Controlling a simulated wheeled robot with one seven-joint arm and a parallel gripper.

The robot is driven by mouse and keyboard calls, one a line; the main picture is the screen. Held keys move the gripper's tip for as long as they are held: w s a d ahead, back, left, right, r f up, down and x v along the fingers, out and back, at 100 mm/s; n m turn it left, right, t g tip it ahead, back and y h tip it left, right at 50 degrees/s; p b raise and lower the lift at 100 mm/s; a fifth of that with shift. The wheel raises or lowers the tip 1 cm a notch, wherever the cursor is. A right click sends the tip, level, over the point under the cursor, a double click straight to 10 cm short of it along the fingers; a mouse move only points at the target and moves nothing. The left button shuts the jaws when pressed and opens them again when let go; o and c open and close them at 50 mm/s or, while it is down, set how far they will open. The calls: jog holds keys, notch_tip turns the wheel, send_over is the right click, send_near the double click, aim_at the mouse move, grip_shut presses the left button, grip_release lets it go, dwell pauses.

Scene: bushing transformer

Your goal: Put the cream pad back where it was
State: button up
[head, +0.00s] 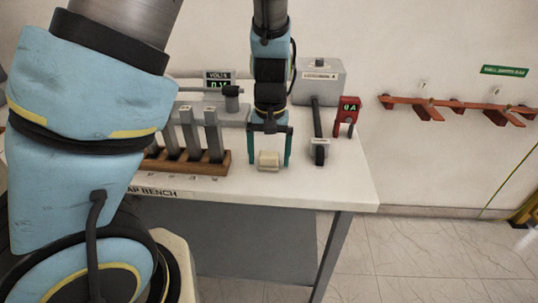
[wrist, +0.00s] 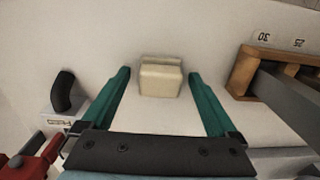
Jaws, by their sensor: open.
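The cream pad (head: 268,160) is a small blocky piece on the white bench top, near its front edge. In the wrist view the cream pad (wrist: 160,78) lies just beyond and between the fingertips. My gripper (head: 270,163) points down over the pad with its two green fingers apart, one to each side of it. In the wrist view my gripper (wrist: 159,72) is open, with a clear gap between each finger and the pad. Nothing is held.
A wooden rack (head: 190,160) with several grey upright bars stands left of the gripper. A grey box (head: 320,80) is behind. The bench front strip is clear.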

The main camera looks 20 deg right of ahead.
aim_at(271, 154)
notch_tip(271, 154, up, 12)
jog(key=shift+r, duration=0.15)
dwell(0.4)
jog(key=shift+d, duration=0.2)
